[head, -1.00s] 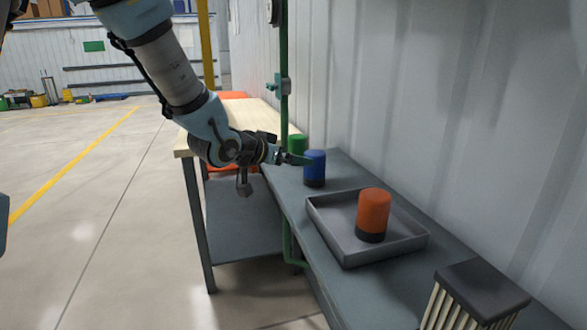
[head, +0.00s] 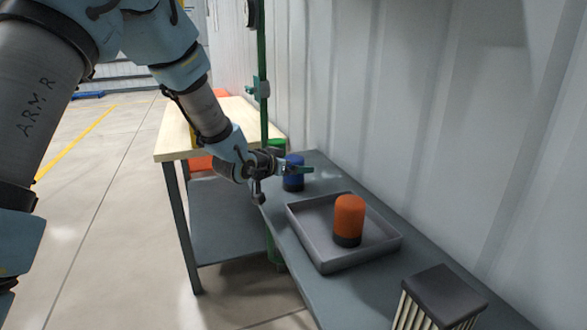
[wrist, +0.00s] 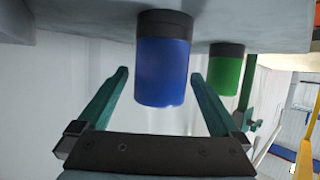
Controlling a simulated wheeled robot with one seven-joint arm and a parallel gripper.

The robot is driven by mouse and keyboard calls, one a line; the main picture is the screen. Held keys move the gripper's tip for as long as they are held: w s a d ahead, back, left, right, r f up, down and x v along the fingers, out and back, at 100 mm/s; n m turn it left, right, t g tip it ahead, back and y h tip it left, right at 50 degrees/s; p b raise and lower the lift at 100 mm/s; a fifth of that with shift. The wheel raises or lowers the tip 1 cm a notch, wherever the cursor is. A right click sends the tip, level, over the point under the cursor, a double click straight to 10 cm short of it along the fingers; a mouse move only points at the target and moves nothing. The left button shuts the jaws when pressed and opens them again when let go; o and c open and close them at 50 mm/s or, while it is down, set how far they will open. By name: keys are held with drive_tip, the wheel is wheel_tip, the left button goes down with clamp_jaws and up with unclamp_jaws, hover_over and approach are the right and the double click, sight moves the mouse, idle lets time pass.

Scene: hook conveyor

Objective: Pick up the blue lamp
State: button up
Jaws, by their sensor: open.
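The blue lamp (head: 292,183), a blue cylinder with a dark base, stands upright on the grey bench behind the tray. My gripper (head: 303,168) is at the lamp, its green fingers crossing in front of the lamp's upper part in the head view. In the wrist view, which is upside down, the blue lamp (wrist: 163,70) appears between the two spread fingers of my open gripper (wrist: 160,76). Gaps show on both sides. I cannot tell whether any finger touches it.
A green lamp (head: 277,146) stands just behind the blue one, partly hidden by my gripper. An orange lamp (head: 349,216) stands in the grey tray (head: 318,252) in front. A green post (head: 263,75) rises close to my wrist. A ribbed block (head: 440,297) is at the near end.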

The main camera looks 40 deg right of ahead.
drive_tip(key=shift+w+d+f, duration=0.1)
drive_tip(key=shift+d+f, duration=0.1)
drive_tip(key=shift+d, duration=0.15)
drive_tip(key=c, duration=1.4)
drive_tip(key=shift+r, duration=0.1)
